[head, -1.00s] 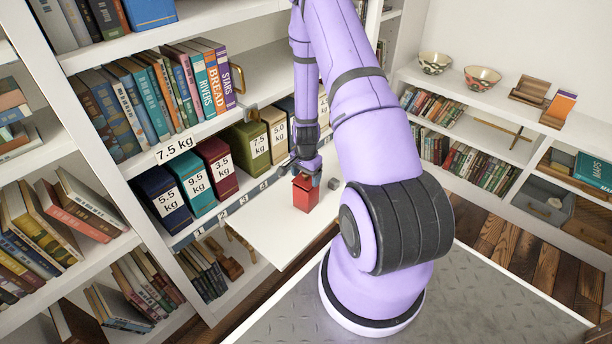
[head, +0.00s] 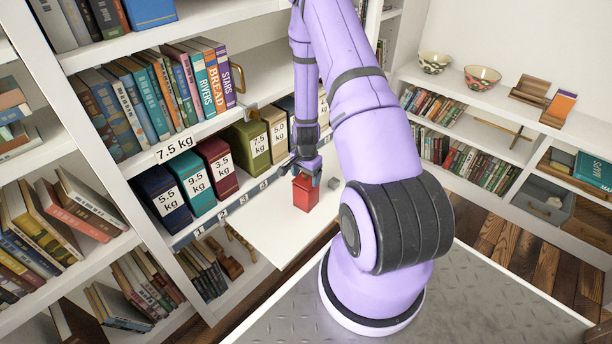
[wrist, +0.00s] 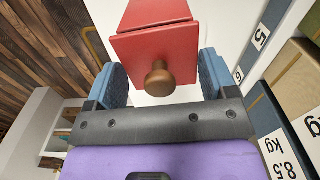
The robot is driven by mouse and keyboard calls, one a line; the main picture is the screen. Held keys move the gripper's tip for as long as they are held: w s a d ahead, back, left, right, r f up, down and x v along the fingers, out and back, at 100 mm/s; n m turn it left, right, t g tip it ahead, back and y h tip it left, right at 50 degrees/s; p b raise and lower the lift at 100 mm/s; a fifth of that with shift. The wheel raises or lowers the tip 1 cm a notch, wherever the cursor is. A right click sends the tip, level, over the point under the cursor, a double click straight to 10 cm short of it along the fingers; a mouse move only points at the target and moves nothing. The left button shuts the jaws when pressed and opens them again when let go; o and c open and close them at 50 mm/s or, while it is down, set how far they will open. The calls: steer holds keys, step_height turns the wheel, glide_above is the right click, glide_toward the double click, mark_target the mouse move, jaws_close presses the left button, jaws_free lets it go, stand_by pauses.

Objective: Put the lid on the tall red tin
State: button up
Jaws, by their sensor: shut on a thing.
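The tall red tin (head: 305,197) stands upright on the white pull-out board. In the wrist view the tin (wrist: 150,12) shows behind its red lid (wrist: 180,60), which has a round brown knob (wrist: 158,78). My gripper (head: 308,174) is at the top of the tin. In the wrist view its blue fingers (wrist: 160,85) lie on both sides of the lid, shut on it. The lid is at the tin's mouth; I cannot tell whether it is fully seated. My fingers partly hide the lid in the head view.
The board's front left is clear.

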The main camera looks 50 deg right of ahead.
steer(key=o, duration=0.9)
steer(key=shift+o, duration=0.2)
steer(key=shift+r, duration=0.1)
steer(key=shift+r, duration=3.4)
jaws_close()
steer(key=shift+f, duration=2.3)
